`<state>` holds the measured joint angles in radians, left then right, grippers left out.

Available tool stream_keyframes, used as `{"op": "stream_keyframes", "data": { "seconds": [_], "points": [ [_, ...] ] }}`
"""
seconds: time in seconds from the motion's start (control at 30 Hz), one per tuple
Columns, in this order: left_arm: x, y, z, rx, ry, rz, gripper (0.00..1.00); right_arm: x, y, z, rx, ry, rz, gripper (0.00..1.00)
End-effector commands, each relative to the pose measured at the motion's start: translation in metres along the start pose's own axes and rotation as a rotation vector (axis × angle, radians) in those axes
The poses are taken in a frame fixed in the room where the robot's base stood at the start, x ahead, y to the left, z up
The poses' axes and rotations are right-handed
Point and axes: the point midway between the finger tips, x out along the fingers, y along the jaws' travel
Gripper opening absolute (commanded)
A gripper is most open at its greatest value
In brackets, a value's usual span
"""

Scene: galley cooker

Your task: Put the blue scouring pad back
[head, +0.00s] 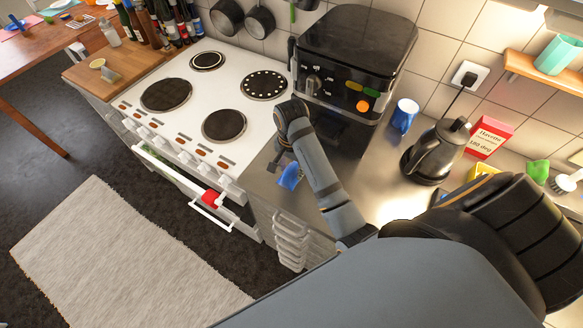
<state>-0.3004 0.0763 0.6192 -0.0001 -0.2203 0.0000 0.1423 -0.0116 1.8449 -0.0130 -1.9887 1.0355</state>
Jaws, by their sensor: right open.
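A small bright blue piece, which looks like the blue scouring pad (290,177), is on the steel counter (385,195) near its front edge, just right of the cooker. My right gripper (283,165) points down right beside the pad, with its dark fingers open at the pad's upper left. The fingers and the pad overlap in the picture, so I cannot tell whether they touch. My right arm covers part of the counter. My left gripper is not in view.
A blue mug (404,116), a kettle (436,150), a red box (490,136), a yellow item (484,170), a green item (537,171) and a white brush (567,183) stand right. The white cooker (190,125) is left, its oven door ajar.

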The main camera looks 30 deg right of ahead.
Motion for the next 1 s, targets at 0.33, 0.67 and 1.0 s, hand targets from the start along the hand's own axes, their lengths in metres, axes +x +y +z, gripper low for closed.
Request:
{"op": "stream_keyframes", "data": {
  "seconds": [0.33, 0.67, 1.0],
  "points": [
    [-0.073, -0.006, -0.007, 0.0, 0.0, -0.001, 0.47, -0.082, 0.0, 0.0, 0.0, 0.0, -0.001, 0.47],
    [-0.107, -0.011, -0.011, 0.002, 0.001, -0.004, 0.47, -0.116, 0.0, 0.0, 0.0, 0.0, -0.001, 0.47],
    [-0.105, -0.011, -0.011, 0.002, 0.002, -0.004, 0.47, -0.114, 0.0, 0.0, 0.0, 0.0, -0.001, 0.47]
  ]
}}
